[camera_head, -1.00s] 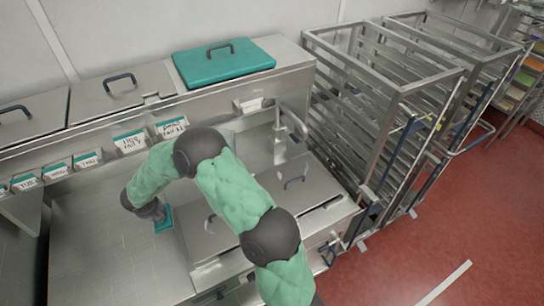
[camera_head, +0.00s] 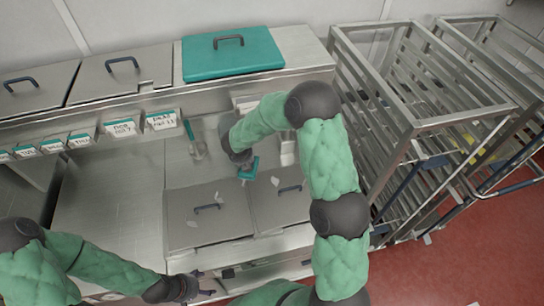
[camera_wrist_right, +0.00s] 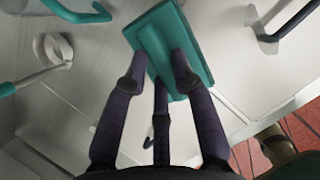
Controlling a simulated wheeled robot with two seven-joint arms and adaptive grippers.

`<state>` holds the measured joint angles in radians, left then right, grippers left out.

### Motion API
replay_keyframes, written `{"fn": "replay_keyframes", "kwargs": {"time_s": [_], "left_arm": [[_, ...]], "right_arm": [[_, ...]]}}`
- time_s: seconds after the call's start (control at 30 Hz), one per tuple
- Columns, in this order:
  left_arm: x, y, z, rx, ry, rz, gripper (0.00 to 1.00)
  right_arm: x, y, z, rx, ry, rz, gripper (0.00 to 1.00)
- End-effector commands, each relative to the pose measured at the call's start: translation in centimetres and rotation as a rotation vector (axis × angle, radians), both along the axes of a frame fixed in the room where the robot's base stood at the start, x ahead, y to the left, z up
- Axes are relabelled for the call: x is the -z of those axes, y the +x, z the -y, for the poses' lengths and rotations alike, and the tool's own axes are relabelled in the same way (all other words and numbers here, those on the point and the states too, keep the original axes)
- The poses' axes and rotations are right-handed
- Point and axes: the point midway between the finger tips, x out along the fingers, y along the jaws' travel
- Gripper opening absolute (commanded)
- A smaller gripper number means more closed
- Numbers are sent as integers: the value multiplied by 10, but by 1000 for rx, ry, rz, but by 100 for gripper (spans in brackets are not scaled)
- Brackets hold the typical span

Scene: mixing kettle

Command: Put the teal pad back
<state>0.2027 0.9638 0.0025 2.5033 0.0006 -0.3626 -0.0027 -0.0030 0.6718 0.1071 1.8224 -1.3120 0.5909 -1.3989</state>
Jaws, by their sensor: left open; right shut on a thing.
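The small teal pad (camera_head: 250,168) is held in my right gripper (camera_head: 243,166) above the back of the steel counter, behind the kettle lids. In the right wrist view, the teal pad (camera_wrist_right: 192,32) is tilted between the dark fingers of the gripper (camera_wrist_right: 160,62), which are shut on it. In the head view my right wrist hides part of this gripper. My left gripper (camera_head: 205,285) is open and empty at the front edge of the kettle. Whether the pad touches any surface cannot be told.
Two steel lids (camera_head: 208,215) with dark handles cover the kettle, with white scraps on them. A teal-handled tool (camera_head: 191,137) stands at the back. A large teal lid (camera_head: 232,58) lies on the shelf. Steel racks (camera_head: 410,110) stand right. The left counter (camera_head: 105,205) is clear.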

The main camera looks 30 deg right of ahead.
Motion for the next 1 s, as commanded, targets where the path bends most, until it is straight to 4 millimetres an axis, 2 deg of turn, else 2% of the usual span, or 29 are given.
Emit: {"fn": "replay_keyframes", "kwargs": {"time_s": [0.47, 0.77, 1.0], "left_arm": [[-21, 0, 0, 0, 0, 0, 71], [-27, 0, 0, 0, 0, 0, 71], [-29, 0, 0, 0, 0, 0, 71]], "right_arm": [[38, 60, 63, 6, 0, -1, 0], [79, 83, 86, 3, 0, -1, 0], [92, 92, 93, 2, 0, 0, 0]]}}
